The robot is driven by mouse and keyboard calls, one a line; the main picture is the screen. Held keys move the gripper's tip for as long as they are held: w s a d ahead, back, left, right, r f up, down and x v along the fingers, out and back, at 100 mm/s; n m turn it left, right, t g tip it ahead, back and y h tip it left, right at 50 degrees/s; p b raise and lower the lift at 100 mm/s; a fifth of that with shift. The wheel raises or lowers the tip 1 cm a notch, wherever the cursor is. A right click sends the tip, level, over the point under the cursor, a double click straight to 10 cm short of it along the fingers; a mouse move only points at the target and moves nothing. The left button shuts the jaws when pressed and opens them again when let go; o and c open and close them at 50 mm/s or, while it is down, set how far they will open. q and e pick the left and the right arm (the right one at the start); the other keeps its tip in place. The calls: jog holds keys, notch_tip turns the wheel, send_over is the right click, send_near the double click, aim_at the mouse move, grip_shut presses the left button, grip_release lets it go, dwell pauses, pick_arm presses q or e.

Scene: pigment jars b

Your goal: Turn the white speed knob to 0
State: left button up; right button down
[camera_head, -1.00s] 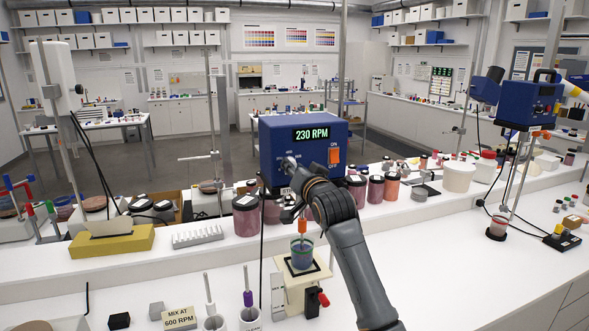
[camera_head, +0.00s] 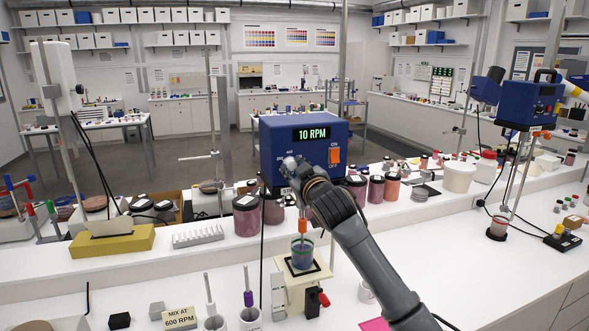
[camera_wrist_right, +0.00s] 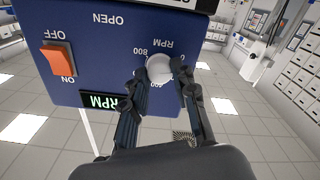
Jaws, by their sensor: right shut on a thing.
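The white speed knob (camera_head: 290,162) is on the front of the blue stirrer head (camera_head: 312,136), at its left. My right gripper (camera_head: 291,172) is shut on the knob. In the right wrist view the round knob (camera_wrist_right: 159,68) sits between the two fingertips of the right gripper (camera_wrist_right: 163,80), with dial numbers around it. The display (camera_head: 313,133) reads 10 RPM. The orange switch (camera_head: 335,156) is right of the knob. My left gripper is out of view.
Below the stirrer head, a beaker of blue liquid (camera_head: 302,259) stands on a cream stand. Dark red jars (camera_head: 246,217) stand close on both sides of the stirrer. A "MIX AT 600 RPM" card (camera_head: 180,318) is at the front left.

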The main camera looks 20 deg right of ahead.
jog(key=shift+f+n, duration=0.15)
jog(key=shift+n, duration=1.45)
jog(key=c, duration=1.1)
grip_release()
jog(key=shift+o, duration=0.2)
jog(key=s, duration=1.2)
jog(key=shift+d, duration=0.25)
